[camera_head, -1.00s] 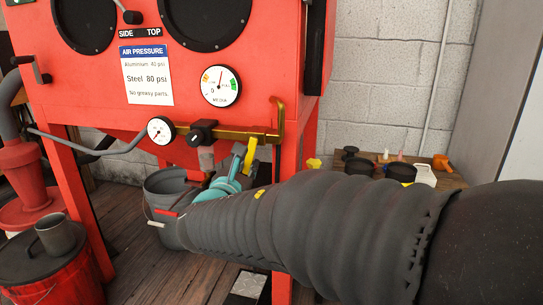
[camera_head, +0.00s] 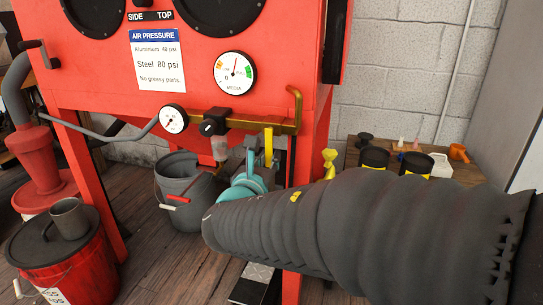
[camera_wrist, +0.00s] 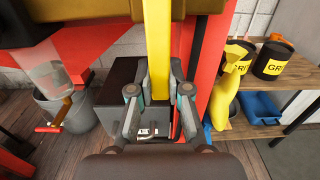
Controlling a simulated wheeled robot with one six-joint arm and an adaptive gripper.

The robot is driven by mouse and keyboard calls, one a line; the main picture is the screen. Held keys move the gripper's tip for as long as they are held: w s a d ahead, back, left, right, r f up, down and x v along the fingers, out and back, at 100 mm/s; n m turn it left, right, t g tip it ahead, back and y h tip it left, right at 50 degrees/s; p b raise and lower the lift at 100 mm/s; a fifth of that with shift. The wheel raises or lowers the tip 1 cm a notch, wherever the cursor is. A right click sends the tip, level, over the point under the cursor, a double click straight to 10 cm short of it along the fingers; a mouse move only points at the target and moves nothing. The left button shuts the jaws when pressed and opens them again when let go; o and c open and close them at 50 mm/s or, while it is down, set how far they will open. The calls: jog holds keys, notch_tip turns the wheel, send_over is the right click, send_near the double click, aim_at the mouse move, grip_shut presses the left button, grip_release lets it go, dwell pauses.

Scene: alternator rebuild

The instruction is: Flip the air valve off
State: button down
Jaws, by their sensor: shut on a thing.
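The air valve's yellow lever (camera_head: 268,146) hangs almost straight down from the brass pipe (camera_head: 240,123) under the red cabinet. In the wrist view, the lever (camera_wrist: 157,48) runs down from the top, between my fingers. My gripper (camera_head: 255,162) comes in from the lower right and is shut on the lever's lower part. In the wrist view my gripper (camera_wrist: 158,98) has a finger on each side of the lever. The black sleeve on my arm hides much of the area below the valve.
A pressure gauge (camera_head: 173,120) and a black knob (camera_head: 209,128) sit left of the lever. A grey bucket (camera_head: 180,212) stands below. A red cabinet leg is close behind my gripper. A wooden shelf (camera_wrist: 295,128) with jars is at right.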

jog(key=c, duration=1.1)
grip_release()
jog(key=v, duration=1.2)
jog(key=shift+r, duration=0.1)
